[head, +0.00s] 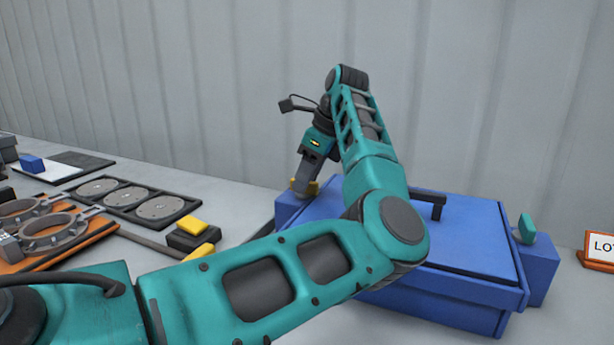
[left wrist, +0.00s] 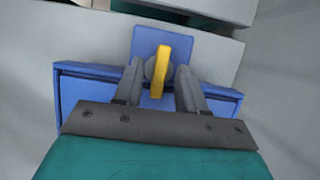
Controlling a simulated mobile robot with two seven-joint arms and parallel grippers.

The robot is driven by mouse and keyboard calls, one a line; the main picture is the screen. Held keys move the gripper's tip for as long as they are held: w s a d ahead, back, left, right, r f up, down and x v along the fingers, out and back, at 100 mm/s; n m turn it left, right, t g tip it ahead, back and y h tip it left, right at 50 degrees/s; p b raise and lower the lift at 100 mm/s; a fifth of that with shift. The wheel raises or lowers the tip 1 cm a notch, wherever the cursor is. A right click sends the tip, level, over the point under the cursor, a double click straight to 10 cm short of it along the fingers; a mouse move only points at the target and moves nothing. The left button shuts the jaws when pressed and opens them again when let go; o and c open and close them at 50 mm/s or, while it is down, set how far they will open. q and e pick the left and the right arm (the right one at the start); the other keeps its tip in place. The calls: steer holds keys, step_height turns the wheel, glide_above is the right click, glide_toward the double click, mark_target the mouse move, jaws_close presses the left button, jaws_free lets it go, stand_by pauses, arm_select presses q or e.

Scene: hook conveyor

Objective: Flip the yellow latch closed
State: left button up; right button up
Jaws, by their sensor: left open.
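The yellow latch (left wrist: 160,68) stands on a small blue block (left wrist: 148,38) at the side of the blue box (head: 465,225). In the left wrist view it lies between the two open fingers of my left gripper (left wrist: 160,85), with gaps on both sides. In the head view the latch (head: 313,187) is partly hidden by my left gripper (head: 303,185), which points down at it. The box's lid, with a black handle (head: 430,200), lies flat on the box. My left arm hides part of the box. My right gripper is not in view.
A teal latch (head: 527,228) stands on a blue block at the box's right end. An orange sign (head: 598,252) is at the far right. Trays with grey discs (head: 158,206), a yellow-topped black block (head: 190,232) and orange fixtures (head: 50,236) fill the left.

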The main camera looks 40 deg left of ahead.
arm_select(q)
steer(key=p+v, duration=0.2)
steer(key=v, duration=1)
steer(key=shift+d+r, duration=0.15)
steer(key=shift+r, duration=0.15)
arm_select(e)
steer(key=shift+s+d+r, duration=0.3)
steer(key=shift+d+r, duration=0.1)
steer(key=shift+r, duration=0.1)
arm_select(q)
steer(key=shift+w, duration=0.1)
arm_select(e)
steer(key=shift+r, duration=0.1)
